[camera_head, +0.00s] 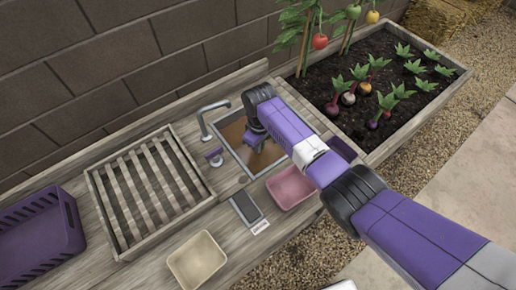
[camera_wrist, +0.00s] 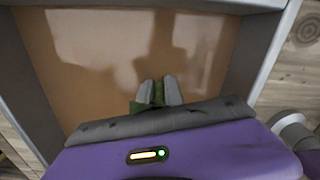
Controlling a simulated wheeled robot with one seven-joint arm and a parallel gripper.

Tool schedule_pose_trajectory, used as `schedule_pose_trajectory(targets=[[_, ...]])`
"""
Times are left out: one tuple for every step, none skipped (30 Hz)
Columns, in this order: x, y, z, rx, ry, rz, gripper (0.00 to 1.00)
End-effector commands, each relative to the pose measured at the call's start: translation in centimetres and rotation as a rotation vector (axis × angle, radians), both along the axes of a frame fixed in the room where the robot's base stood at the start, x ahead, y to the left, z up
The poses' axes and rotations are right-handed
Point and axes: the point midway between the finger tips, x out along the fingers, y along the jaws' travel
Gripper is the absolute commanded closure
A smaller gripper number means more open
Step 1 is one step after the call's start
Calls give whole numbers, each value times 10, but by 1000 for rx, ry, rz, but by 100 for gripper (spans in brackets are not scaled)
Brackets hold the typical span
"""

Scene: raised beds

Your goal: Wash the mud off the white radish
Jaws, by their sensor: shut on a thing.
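My gripper (camera_head: 257,143) reaches down into the sink (camera_head: 229,128) beside the tap (camera_head: 207,124). In the wrist view its two grey fingers (camera_wrist: 159,92) are closed on green leaves (camera_wrist: 145,103). The sink holds brown, cloudy water (camera_wrist: 85,60) with pale reflections on it. The root below the leaves does not show, so I cannot tell its colour or whether mud is on it. The fingertips are at or just above the water; I cannot tell which.
A slatted wooden rack (camera_head: 118,203) and a purple crate (camera_head: 70,222) lie left of the sink. A pink tub (camera_head: 290,187), a cream tub (camera_head: 197,262) and a dark flat block (camera_head: 247,207) stand in front. The planted bed (camera_head: 408,128) with several root vegetables is at the right.

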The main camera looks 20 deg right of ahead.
Motion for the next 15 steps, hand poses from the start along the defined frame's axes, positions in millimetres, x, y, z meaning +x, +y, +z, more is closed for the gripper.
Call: schedule_pose_trajectory(targets=[[1, -4, -1, 0, 0, -2, 100], [2, -6, -1, 0, 0, -3, 100], [3, -9, -1, 0, 0, -3, 100], [3, -11, -1, 0, 0, -3, 100], [4, -13, -1, 0, 0, -2, 100], [5, -16, -1, 0, 0, -1, 100], [6, -18, -1, 0, 0, -1, 100], [6, -20, -1, 0, 0, -1, 100], [7, -22, -1, 0, 0, -2, 100], [8, -24, -1, 0, 0, -2, 100], [9, -26, -1, 0, 0, -2, 100], [10, -29, -1, 0, 0, -2, 100], [10, -32, -1, 0, 0, -2, 100], [11, -34, -1, 0, 0, -2, 100], [12, -37, -1, 0, 0, -3, 100]])
